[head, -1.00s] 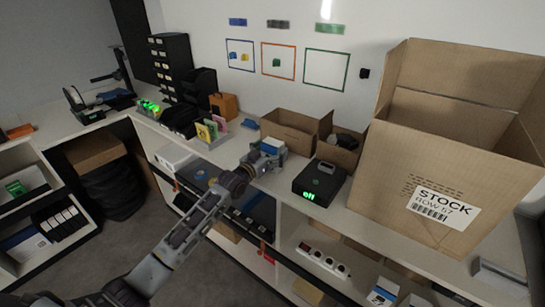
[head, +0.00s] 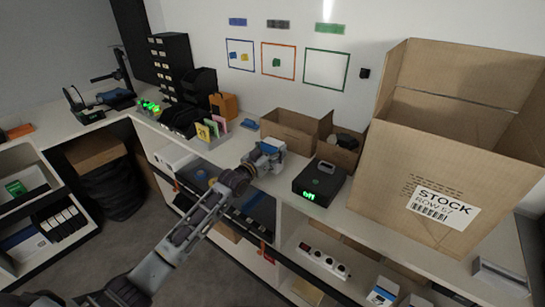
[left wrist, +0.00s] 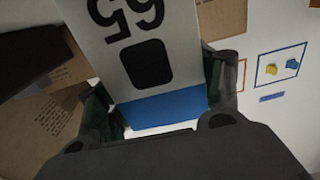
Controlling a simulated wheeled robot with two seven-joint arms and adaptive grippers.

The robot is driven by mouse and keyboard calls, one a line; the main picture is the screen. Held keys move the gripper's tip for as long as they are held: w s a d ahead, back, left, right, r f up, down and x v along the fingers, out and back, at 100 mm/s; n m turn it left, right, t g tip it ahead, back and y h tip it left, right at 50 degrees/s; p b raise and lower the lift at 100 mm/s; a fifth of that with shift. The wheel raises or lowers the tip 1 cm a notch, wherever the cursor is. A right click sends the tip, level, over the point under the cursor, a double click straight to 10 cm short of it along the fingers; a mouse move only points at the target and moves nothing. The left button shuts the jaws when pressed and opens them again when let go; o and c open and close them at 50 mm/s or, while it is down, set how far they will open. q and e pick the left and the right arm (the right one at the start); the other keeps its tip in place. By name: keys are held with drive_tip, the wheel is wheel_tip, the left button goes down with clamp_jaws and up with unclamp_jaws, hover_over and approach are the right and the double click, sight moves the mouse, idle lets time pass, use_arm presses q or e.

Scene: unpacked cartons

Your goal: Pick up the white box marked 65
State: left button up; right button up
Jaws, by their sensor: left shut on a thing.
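The white box marked 65 (left wrist: 178,30) is between the fingers of my left gripper (left wrist: 163,95) in the left wrist view. Its black number appears upside down, with a black rounded square and a blue band near the gripper. In the head view the left gripper (head: 262,158) is shut on the box (head: 272,146), of which only a small white and blue part shows above the fingers. It is over the shelf top, left of the black device; whether the box clears the surface cannot be told. My right gripper is not in view.
A black device with a green display (head: 319,180) stands just right of the gripper. Open cartons (head: 292,131) stand behind it, and a large STOCK carton (head: 400,175) fills the right. Colored cards (head: 212,130) stand to the left. Some counter between cards and gripper is clear.

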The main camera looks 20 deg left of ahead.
use_arm(q)
drive_tip(key=shift+c, duration=1.1)
drive_tip(key=shift+r, duration=0.2)
wheel_tip(320, 180, up, 10)
drive_tip(key=shift+f, duration=0.15)
